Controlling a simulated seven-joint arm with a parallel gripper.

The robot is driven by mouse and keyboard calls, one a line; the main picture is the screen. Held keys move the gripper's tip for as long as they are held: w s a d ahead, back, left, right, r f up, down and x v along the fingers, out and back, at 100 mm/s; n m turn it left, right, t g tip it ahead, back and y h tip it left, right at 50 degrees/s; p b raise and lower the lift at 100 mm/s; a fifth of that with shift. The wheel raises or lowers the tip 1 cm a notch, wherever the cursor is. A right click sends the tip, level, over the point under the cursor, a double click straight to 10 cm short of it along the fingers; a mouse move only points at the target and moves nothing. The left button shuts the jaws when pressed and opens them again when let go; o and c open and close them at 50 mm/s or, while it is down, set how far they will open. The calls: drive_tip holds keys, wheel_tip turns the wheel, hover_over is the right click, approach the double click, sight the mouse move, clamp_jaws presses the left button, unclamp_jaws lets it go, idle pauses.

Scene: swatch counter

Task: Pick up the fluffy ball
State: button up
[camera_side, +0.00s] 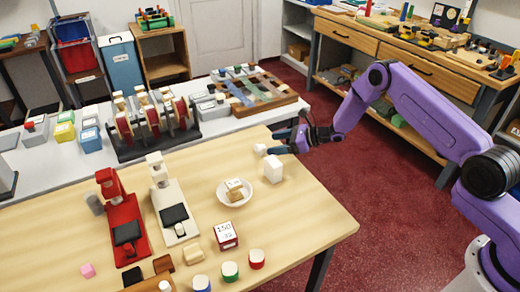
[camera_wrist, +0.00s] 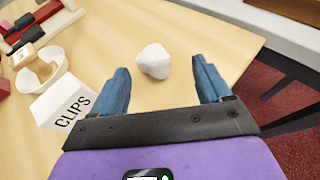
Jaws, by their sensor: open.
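The fluffy ball (camera_wrist: 154,61) is a small white lumpy ball on the wooden table. In the wrist view it lies between the lines of my two blue fingers, just past their tips, with no contact visible. In the side view it is a small white lump (camera_side: 260,148) near the table's far right edge. My gripper (camera_wrist: 161,80) is open and empty, its fingers to either side of the ball. In the side view my gripper (camera_side: 273,142) reaches in low from the right, just beside the ball.
A white box marked CLIPS (camera_wrist: 67,103) stands close to my left finger; the side view shows it too (camera_side: 273,169). A white bowl (camera_side: 234,198) with a small block sits farther left. Red and cream presses stand beyond.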

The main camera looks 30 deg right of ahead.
sight(259, 147)
drive_tip(key=shift+s+a+x, duration=0.1)
drive_tip(key=shift+x, duration=1.6)
drive_tip(key=shift+s+a+x, duration=0.1)
drive_tip(key=shift+s+x, duration=0.05)
drive_tip(key=shift+x, duration=1.6)
drive_tip(key=shift+c, duration=0.2)
drive_tip(key=c, duration=1)
